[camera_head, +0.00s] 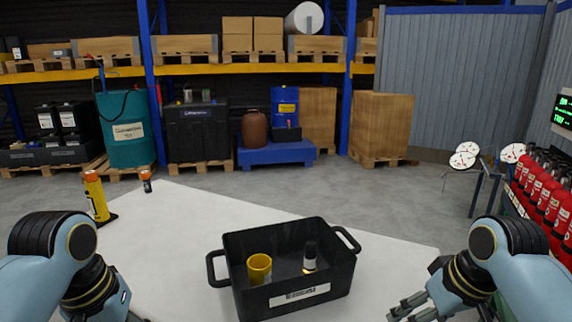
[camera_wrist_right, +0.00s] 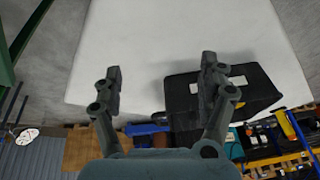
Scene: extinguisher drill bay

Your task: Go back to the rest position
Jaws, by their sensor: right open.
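My right gripper (camera_head: 412,308) is low at the right of the table in the head view, to the right of the black crate. My left gripper (camera_head: 128,316) is at the bottom left edge of the head view. Most of its fingers are cut off there, so its jaw state is unclear. Both arms are bent at the table's near side.
A black crate (camera_head: 290,295) stands on the white table (camera_head: 180,215), holding a yellow cup (camera_head: 259,268) and a dark bottle (camera_head: 310,257). A yellow cylinder (camera_head: 96,195) and a small dark bottle (camera_head: 147,182) stand at the far left. Red extinguishers (camera_head: 543,200) line the right.

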